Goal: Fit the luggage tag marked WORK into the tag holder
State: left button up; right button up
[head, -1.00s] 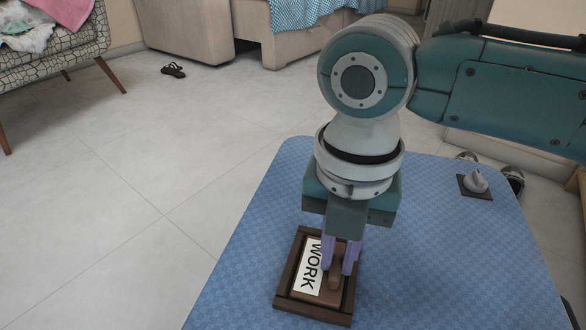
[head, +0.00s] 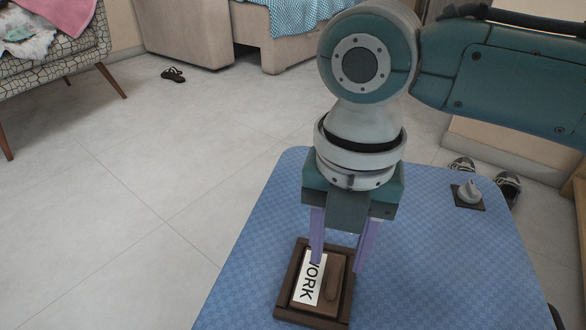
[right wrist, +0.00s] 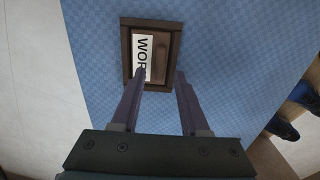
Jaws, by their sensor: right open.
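The luggage tag marked WORK (head: 308,283) is a white label on a brown plate with a raised brown grip (head: 333,277). It lies inside the dark brown frame of the tag holder (head: 287,288) on the blue table. In the right wrist view the tag (right wrist: 142,52) sits within the holder's frame (right wrist: 126,50). My right gripper (head: 340,262) is open and empty, its purple fingers spread on either side of the grip and apart from it. One finger covers part of the lettering. Whether the tag is fully seated is hard to tell. My left gripper is not in view.
The blue checked table (head: 440,270) is mostly clear around the holder. A grey knob on a dark square base (head: 468,194) stands at its far right corner. Shoes (head: 507,187) lie on the floor beyond that corner.

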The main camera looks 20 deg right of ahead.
aim_at(334, 272)
notch_tip(334, 272, up, 9)
jog(key=p, duration=0.4)
jog(key=s+a+f+m+t+y, duration=0.25)
jog(key=s+a+m, duration=0.45)
jog(key=m, duration=0.4)
jog(key=s+d+m+h, duration=0.1)
jog(key=s+d+m, duration=0.3)
jog(key=d+m, duration=0.3)
jog(key=s+d+m+t+h, duration=0.1)
jog(key=s+d+m, duration=0.3)
jog(key=m, duration=0.6)
jog(key=d, duration=0.2)
jog(key=shift+s+d+r, duration=0.2)
jog(key=shift+d, duration=0.2)
notch_tip(334, 272, up, 94)
jog(key=p, duration=9.4)
